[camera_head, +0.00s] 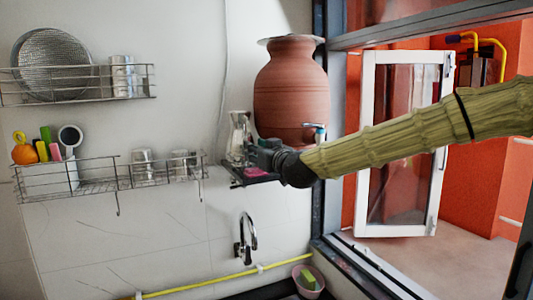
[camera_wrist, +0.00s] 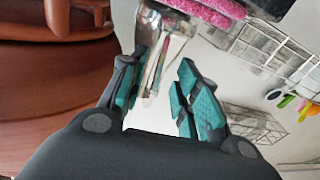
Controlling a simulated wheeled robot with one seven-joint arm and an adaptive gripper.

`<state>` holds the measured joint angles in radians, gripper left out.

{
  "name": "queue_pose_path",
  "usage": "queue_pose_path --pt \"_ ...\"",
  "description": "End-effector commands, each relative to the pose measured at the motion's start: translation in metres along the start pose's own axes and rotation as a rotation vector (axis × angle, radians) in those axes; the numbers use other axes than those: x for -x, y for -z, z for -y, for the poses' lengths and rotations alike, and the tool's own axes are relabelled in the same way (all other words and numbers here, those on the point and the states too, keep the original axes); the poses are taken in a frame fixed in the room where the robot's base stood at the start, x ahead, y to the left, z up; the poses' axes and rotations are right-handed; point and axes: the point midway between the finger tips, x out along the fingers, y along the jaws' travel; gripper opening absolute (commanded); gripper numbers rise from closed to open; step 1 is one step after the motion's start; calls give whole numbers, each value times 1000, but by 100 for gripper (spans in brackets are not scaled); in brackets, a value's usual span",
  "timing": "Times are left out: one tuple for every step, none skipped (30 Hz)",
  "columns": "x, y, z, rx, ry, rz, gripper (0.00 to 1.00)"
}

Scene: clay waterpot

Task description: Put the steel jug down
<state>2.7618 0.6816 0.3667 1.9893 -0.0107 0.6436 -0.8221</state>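The shiny steel jug (camera_head: 239,130) stands upright, as far as I can tell, on a small dark wall shelf (camera_head: 246,181), just left of the clay waterpot (camera_head: 290,90). In the wrist view the jug (camera_wrist: 165,38) is cut off by the top edge. My gripper (camera_head: 260,153) is at the shelf, in front of the waterpot's lower left side. In the wrist view its teal-padded fingers (camera_wrist: 160,100) are spread apart. Part of the jug shows between them, close to the left finger, with a clear gap to the right finger. Whether the left finger touches it I cannot tell.
The waterpot has a tap (camera_head: 318,132) low at its right. Wire racks with steel cups (camera_head: 143,165) hang on the left wall. A wall faucet (camera_head: 244,240) is below the shelf, above a yellow pipe (camera_head: 205,281). A window (camera_head: 405,145) stands open at right.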

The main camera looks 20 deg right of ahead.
Motion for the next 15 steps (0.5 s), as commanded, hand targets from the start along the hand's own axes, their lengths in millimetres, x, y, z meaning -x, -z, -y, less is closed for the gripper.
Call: queue_pose_path --pt "6 -2 0 0 0 -1 32" --pt "9 -2 -1 -1 0 0 32" --pt "13 -2 -1 -1 0 -1 32" --pt "16 -2 -1 -1 0 -2 32" --pt "19 -2 0 -1 0 -2 32" --pt "23 -2 0 -1 1 -1 32" --pt "26 -2 0 0 0 -1 32" --pt "29 -2 0 0 0 -1 32" --pt "32 -2 1 0 0 -1 32" --pt "35 -2 2 1 1 0 32" --pt "38 -2 2 1 1 0 32" --pt "42 -1 3 1 1 0 32" --pt "45 -2 3 1 1 0 32" --pt "47 -2 4 1 1 0 32" --pt "52 0 3 0 0 1 32"
